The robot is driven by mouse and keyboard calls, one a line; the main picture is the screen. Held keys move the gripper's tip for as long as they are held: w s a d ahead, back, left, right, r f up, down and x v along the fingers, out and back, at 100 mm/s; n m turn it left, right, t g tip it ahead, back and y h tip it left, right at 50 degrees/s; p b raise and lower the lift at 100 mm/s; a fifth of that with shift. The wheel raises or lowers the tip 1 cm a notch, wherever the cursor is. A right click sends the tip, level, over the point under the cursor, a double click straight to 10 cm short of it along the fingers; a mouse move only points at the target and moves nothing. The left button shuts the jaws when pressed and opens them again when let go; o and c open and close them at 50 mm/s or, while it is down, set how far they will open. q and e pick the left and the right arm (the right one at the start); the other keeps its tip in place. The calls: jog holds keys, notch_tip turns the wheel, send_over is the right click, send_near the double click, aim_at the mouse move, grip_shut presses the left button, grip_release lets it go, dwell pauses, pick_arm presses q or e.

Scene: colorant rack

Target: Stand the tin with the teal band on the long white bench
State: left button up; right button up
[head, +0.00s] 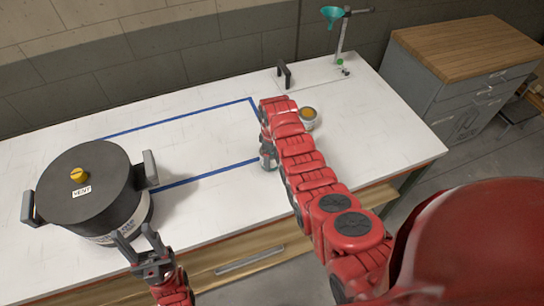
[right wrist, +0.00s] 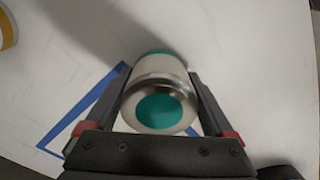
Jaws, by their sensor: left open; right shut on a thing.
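The tin with the teal band (right wrist: 160,98) is silver, with a teal disc on the end facing the camera and a teal band near its far end. My right gripper (right wrist: 159,80) is shut on it, one finger on each side. In the head view my right gripper (head: 267,157) is low over the long white bench (head: 215,130), by the right end of the blue outline, and its arm mostly hides the tin. Whether the tin touches the bench is unclear. My left gripper (head: 140,243) is open and empty, in front of the black pot.
A large black pot (head: 85,185) with side handles and a yellow knob stands at the bench's left. An orange-topped tin (head: 308,117) stands right of my right gripper. A stand with a teal funnel (head: 332,17) is at the back. The blue-outlined area (head: 180,118) has free room.

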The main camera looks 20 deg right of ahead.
jog(key=o, duration=1.2)
jog(key=shift+f, duration=0.1)
jog(key=shift+o, duration=0.2)
